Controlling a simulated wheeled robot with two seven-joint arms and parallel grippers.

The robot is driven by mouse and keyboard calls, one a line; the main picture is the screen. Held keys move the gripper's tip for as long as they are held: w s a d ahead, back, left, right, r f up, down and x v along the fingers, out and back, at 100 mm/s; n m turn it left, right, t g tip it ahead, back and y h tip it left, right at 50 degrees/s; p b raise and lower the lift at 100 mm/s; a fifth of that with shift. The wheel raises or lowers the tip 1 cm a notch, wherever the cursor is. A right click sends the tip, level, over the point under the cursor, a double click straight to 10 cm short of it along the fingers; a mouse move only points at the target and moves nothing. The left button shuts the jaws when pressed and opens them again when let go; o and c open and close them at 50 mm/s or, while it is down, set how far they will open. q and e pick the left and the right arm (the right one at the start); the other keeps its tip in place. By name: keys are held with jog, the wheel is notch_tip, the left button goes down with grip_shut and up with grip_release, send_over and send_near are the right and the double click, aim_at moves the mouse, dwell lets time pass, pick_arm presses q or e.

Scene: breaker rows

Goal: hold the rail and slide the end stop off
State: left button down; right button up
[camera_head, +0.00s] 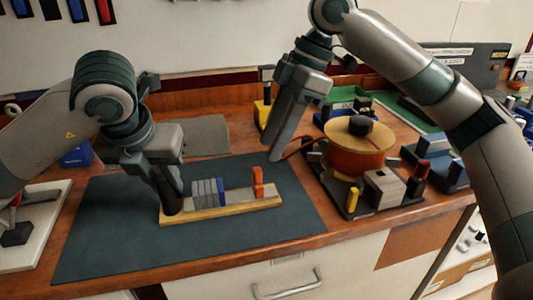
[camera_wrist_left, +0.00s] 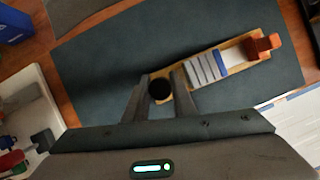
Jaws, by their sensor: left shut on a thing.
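The rail (camera_head: 237,204) is a pale strip on a wooden base, lying on the dark mat. The orange end stop (camera_head: 258,185) stands upright near its right end; it also shows in the left wrist view (camera_wrist_left: 264,46). Several grey breakers (camera_head: 204,193) and a blue one (camera_head: 221,190) sit left of the middle, with bare rail between them and the end stop. My left gripper (camera_head: 172,200) is shut on the dark round post (camera_wrist_left: 160,90) at the rail's left end. My right gripper (camera_head: 275,155) hangs above the mat's back edge, behind the end stop and apart from it; its fingers overlap.
A cable spool (camera_head: 357,150) on a dark stand, with a yellow peg (camera_head: 352,199) at its front, is right of the mat (camera_head: 110,240). A white board (camera_head: 32,235) with tools is at the left. The mat in front of the rail is clear.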

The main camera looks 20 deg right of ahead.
jog(key=v, duration=0.6)
dwell(0.4)
pick_arm(q)
jog(key=c, duration=1.4)
grip_release()
jog(key=shift+r, duration=0.2)
jog(key=v, duration=1.1)
jog(key=shift+s+a+r, duration=0.1)
jog(key=shift+s+r, duration=0.15)
jog(key=shift+r, duration=0.05)
jog(key=shift+r, duration=0.1)
pick_arm(e)
jog(key=shift+r, duration=0.15)
